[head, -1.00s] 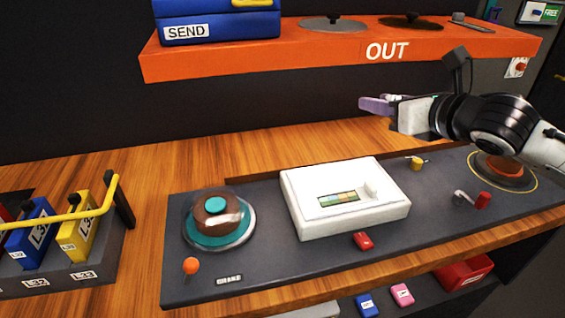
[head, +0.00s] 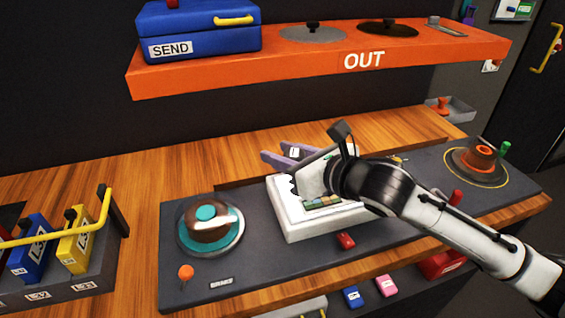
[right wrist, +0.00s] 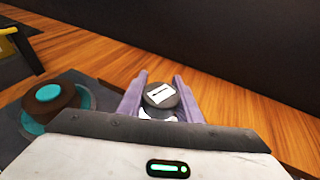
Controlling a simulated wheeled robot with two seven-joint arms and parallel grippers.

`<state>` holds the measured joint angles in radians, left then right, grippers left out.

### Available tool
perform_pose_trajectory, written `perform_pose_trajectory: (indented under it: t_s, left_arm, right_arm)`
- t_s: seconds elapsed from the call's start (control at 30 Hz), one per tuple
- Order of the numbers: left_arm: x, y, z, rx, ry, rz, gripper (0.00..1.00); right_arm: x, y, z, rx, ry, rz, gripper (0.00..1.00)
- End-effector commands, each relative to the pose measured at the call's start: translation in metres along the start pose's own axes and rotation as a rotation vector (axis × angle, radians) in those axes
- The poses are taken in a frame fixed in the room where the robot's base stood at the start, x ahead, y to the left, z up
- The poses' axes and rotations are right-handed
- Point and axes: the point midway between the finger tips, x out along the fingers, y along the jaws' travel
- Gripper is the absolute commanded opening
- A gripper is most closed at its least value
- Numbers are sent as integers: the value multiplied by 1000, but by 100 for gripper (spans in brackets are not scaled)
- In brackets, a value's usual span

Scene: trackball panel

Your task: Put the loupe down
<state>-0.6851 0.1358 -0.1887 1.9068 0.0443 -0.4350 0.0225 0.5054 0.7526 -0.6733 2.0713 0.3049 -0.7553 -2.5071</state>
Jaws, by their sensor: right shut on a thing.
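My right gripper (head: 277,154) is above the back left part of the white box (head: 296,230) on the dark panel (head: 270,271). Its purple fingers are shut on a dark round piece with a white marked label, apparently the loupe (right wrist: 160,96). The right wrist view shows it between the two fingers (right wrist: 159,88); in the head view only its label (head: 294,152) shows clearly. It looks held above the surface, though its exact height is hard to tell. My left gripper is not in view.
A brown and teal trackball (head: 208,221) is left of the white box, near an orange knob (head: 186,272). An orange round control (head: 481,158) is at the panel's right. The orange OUT shelf (head: 300,66) overhangs behind. Bare wood (head: 190,174) runs along the back.

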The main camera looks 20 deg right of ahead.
Motion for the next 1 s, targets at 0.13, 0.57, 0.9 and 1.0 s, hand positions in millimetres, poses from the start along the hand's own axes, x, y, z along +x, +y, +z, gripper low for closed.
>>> perform_pose_trajectory:
  t_s: [0.13,0.57,0.9,1.0]
  left_arm:
    - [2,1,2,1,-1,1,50]
    - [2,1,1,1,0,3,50]
    - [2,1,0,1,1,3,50]
    - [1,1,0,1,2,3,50]
  right_arm:
    - [6,0,-19,2,1,0,10]
    - [7,0,-24,-1,-1,0,33]
    - [7,0,-23,0,-1,0,50]
    - [6,0,-20,1,-2,1,50]
